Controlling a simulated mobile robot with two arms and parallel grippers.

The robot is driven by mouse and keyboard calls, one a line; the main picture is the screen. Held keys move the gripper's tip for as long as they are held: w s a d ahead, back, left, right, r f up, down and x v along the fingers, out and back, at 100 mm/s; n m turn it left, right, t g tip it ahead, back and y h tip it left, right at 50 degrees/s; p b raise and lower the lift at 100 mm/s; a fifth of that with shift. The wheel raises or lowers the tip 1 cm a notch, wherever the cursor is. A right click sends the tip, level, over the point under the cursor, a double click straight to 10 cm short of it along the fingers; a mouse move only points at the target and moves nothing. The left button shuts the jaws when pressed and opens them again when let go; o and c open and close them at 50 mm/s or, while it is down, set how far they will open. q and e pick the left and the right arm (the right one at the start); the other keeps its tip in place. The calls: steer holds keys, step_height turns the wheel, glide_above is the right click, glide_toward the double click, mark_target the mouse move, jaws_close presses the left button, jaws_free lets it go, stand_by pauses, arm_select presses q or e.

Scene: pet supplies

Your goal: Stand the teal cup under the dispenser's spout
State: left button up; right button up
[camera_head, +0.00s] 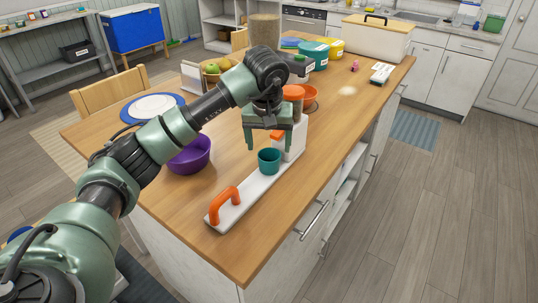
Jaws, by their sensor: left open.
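The teal cup (269,161) stands upright on the long white base (238,204) of the dispenser. The dispenser's white body (296,139) rises just behind the cup, with an orange part that looks like the spout (277,135) above the cup in the picture. I cannot tell whether the cup is exactly below it. My left gripper (269,145) points down, open, with its fingers apart just above and behind the cup's rim. It appears clear of the cup and partly hides the dispenser. My right gripper is not in view.
An orange handle (223,204) stands at the base's near end. A purple bowl (190,156) and a blue-rimmed plate (153,106) are to the left. Colored containers (314,53) and a white box (372,42) are farther back. The wooden tabletop (345,125) is clear at right.

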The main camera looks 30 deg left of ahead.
arm_select(q)
steer(key=v, duration=0.6)
